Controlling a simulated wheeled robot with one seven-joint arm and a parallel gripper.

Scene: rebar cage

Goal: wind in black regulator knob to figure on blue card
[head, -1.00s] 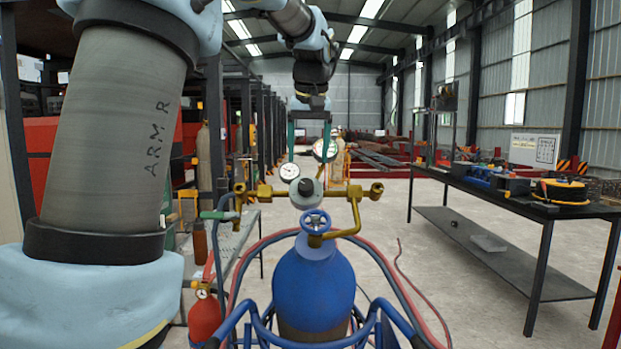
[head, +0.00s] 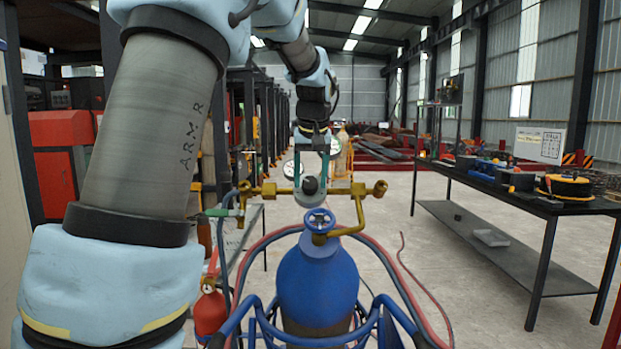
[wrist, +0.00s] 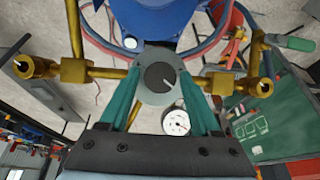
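The black regulator knob (head: 310,185) sits on a grey round regulator body between brass fittings, above a blue gas cylinder (head: 317,282). In the wrist view the knob (wrist: 159,77) has a light pointer line on its face. My gripper (head: 311,178) is open, with its green fingers on either side of the knob; gaps show between fingers and knob in the wrist view. A white gauge (wrist: 176,121) lies just below the knob there. Its reading is too small to tell. I cannot make out a blue card.
A blue handwheel (head: 319,221) sits just below the regulator. Red and blue hoses loop around the cylinder. A black workbench (head: 520,200) at right holds tools, a cable reel (head: 567,188) and a white board with writing (head: 540,146).

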